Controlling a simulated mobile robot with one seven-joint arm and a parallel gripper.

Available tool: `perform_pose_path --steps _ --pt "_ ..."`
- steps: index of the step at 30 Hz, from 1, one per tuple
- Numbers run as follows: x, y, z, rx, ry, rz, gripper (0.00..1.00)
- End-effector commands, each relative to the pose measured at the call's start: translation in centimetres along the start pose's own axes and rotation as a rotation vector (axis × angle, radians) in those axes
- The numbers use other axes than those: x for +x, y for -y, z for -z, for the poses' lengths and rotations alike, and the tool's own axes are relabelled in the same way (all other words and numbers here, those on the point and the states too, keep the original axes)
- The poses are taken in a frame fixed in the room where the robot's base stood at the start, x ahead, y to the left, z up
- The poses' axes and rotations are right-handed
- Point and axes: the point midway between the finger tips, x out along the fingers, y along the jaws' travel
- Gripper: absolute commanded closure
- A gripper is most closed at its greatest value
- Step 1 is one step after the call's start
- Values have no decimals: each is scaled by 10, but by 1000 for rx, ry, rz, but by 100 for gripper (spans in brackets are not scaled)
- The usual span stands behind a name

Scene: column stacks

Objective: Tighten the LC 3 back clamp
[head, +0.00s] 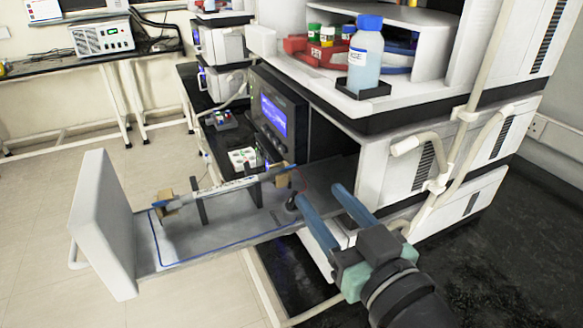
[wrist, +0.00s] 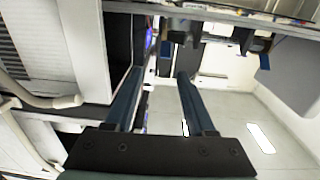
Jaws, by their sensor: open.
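A drawer tray (head: 180,245) stands pulled out of the instrument stack, and a slim column (head: 225,186) lies lengthwise above it. Two dark upright holders stand under the column, the front one (head: 200,203) and the back one (head: 254,186). A tan block (head: 283,180) sits at the column's back end. A small black knob (head: 292,204) stands on the tray near the instrument. I cannot tell which part is the LC 3 back clamp; no such label is readable. My gripper (head: 320,191) is open and empty, right of the knob. In the wrist view its fingers (wrist: 158,72) are apart below dark holder parts (wrist: 178,30).
The drawer's white front panel (head: 103,225) stands at the left. A blue-capped bottle (head: 366,62) and a red vial rack (head: 318,52) stand on the shelf above. Pale pipes (head: 465,150) run at the right. Open floor (head: 45,200) lies at the left.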

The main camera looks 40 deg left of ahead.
Motion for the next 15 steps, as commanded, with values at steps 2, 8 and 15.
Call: perform_pose_path --steps 2,8,15 --pt "4 5 -4 6 -1 23 45" --pt "33 6 -2 5 -2 27 45" --pt "84 7 -1 4 -2 25 45"
